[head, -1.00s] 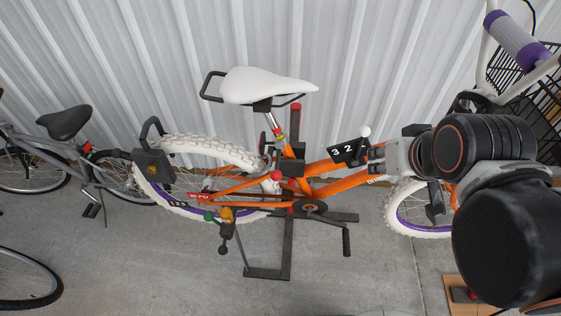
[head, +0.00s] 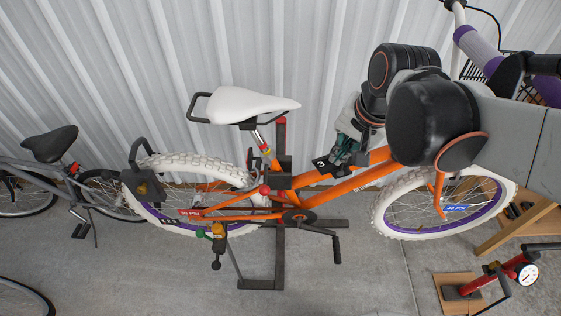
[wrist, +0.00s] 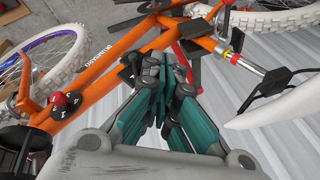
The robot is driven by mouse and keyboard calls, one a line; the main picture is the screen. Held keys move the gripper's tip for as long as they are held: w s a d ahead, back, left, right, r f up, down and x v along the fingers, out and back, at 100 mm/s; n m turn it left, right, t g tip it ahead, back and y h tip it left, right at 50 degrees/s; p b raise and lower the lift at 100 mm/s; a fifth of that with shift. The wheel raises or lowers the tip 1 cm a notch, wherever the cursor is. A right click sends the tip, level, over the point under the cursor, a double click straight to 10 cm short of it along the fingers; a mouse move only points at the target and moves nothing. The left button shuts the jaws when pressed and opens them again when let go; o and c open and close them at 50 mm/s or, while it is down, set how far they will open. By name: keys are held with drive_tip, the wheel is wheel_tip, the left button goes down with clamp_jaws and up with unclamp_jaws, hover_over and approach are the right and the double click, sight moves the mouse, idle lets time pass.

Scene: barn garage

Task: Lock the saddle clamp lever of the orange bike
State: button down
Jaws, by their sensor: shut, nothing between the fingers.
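The orange bike (head: 345,187) is held in a stand, with its white saddle (head: 240,104) above a silver seat post (head: 258,138). Red and yellow bands mark the seat clamp area (head: 265,150) where the post meets the frame. They also show in the wrist view (wrist: 229,54), right of my fingers. My gripper (head: 343,153) is shut and empty, right of the seat post and close above the top tube. In the wrist view, its teal fingers (wrist: 168,75) are together, apart from the clamp bands.
The stand has a red post (head: 281,133) behind the seat tube. A grey bike (head: 65,170) stands left and a red pump (head: 492,279) lower right. A corrugated wall is behind. Floor in front is open.

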sight(266, 178)
drive_tip(key=w+a+f+m+g+y+p, duration=0.1)
drive_tip(key=w+a+f+m+g+p, duration=0.2)
drive_tip(key=w+a+f+m+g, duration=0.1)
drive_tip(key=w+a+f+m, duration=0.1)
drive_tip(key=w+a+m, duration=0.1)
drive_tip(key=m, duration=0.1)
drive_tip(key=shift+w+a+f+g, duration=0.2)
drive_tip(key=shift+w+f+g, duration=0.1)
drive_tip(key=shift+f, duration=0.1)
drive_tip(key=s+a+f+b, duration=0.2)
drive_tip(key=a+f+b, duration=0.2)
drive_tip(key=f, duration=0.5)
drive_tip(key=shift+s+a+f, duration=0.2)
drive_tip(key=shift+a, duration=0.8)
drive_tip(key=shift+s+a+m, duration=0.15)
drive_tip(key=shift+a+m, duration=0.1)
drive_tip(key=shift+m, duration=0.25)
